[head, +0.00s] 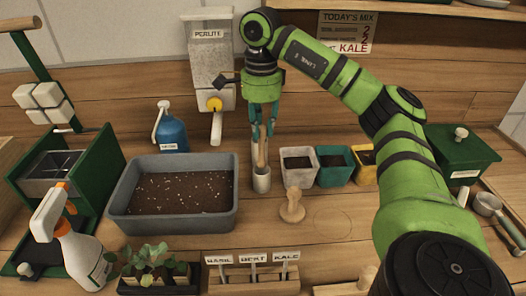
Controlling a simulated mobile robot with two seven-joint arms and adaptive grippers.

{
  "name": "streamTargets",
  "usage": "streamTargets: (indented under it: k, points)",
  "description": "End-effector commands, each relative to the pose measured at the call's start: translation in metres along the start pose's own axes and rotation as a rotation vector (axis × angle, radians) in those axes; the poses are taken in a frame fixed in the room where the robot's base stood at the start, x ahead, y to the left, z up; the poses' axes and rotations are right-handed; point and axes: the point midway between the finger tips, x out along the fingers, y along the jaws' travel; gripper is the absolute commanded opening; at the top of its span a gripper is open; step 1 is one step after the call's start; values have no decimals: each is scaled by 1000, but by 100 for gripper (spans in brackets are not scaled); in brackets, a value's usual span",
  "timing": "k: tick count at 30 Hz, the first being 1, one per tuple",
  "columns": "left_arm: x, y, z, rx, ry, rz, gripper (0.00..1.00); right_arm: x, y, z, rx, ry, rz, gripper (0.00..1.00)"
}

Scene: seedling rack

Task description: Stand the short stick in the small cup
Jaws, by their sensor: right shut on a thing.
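The small cup (262,182), a pale grey cylinder, stands on the bench just right of the soil tray. The short stick (261,154) is wooden and upright, with its lower end at or inside the cup's mouth; whether it touches the bottom is hidden. My right gripper (263,134) points straight down above the cup and is shut on the stick's upper part. My left gripper is not in view.
A grey tray of soil (122,208) lies to the left. Several small pots, including a white one (300,178), stand close right of the cup. A wooden tamper (292,207) stands in front. A perlite dispenser (209,60) hangs behind.

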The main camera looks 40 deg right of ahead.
Motion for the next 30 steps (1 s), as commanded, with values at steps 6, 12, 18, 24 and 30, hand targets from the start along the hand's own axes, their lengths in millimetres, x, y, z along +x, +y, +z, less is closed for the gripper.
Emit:
streamTargets:
  k: [6,12,18,24,30]
  points:
    - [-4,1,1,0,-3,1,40,27,0,-1,0,1,0,0]
    - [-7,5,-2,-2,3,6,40,53,1,-1,0,3,3,0]
    - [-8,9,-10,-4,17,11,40,65,0,0,-1,0,-1,0]
    - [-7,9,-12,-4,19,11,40,66,0,0,-1,0,0,0]
    - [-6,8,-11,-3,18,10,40,69,0,0,-1,0,0,49]
